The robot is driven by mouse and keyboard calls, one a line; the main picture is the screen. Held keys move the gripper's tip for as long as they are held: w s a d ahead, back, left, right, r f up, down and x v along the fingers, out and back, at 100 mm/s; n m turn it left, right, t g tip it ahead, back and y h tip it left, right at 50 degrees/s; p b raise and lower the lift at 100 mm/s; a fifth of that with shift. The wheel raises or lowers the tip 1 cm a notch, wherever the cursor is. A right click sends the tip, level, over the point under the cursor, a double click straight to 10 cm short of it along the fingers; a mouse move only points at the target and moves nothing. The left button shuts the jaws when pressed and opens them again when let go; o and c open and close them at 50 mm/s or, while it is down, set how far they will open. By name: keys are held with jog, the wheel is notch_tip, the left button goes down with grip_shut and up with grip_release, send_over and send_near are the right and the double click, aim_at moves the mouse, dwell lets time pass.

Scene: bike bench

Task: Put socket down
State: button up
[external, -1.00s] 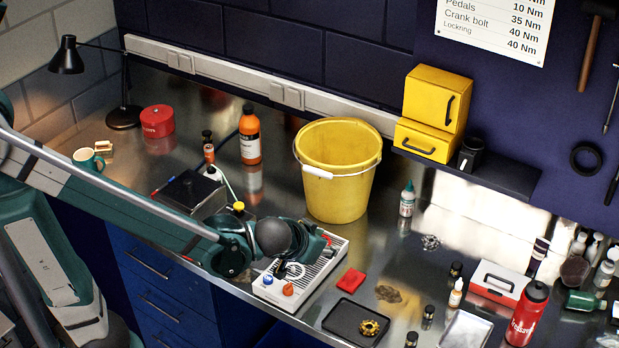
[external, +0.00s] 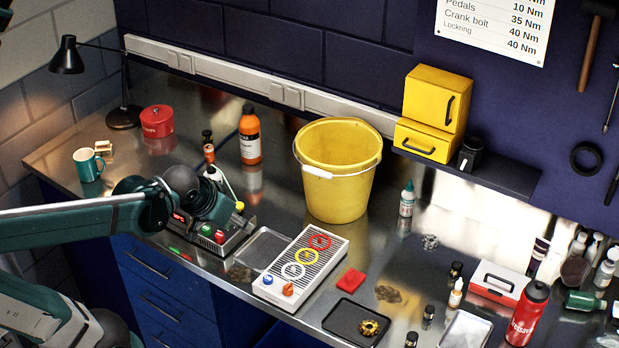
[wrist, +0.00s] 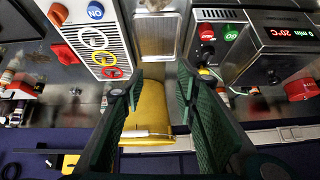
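My gripper (external: 212,207) hangs over the machine with red and green buttons (external: 212,238), to the left of the small grey metal tray (external: 262,247). In the wrist view its two dark green fingers (wrist: 159,82) stand wide apart, and I see nothing held between them. I cannot make out a socket in either view. In the wrist view the grey tray (wrist: 158,36) shows beyond the fingers and looks empty. The white slatted panel (external: 322,274) with white, yellow and red rings lies to the right of the tray.
A yellow bucket (external: 338,195) stands behind the panel. A red block (external: 350,281) and a black tray (external: 338,321) with a gold toothed part (external: 370,327) lie to the right. A teal mug (external: 86,166) and orange bottle (external: 250,140) stand left and behind.

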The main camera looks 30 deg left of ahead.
jog(key=s+a+r, duration=0.1)
jog(key=s+a, duration=0.3)
jog(key=s, duration=0.1)
jog(key=shift+a, duration=0.35)
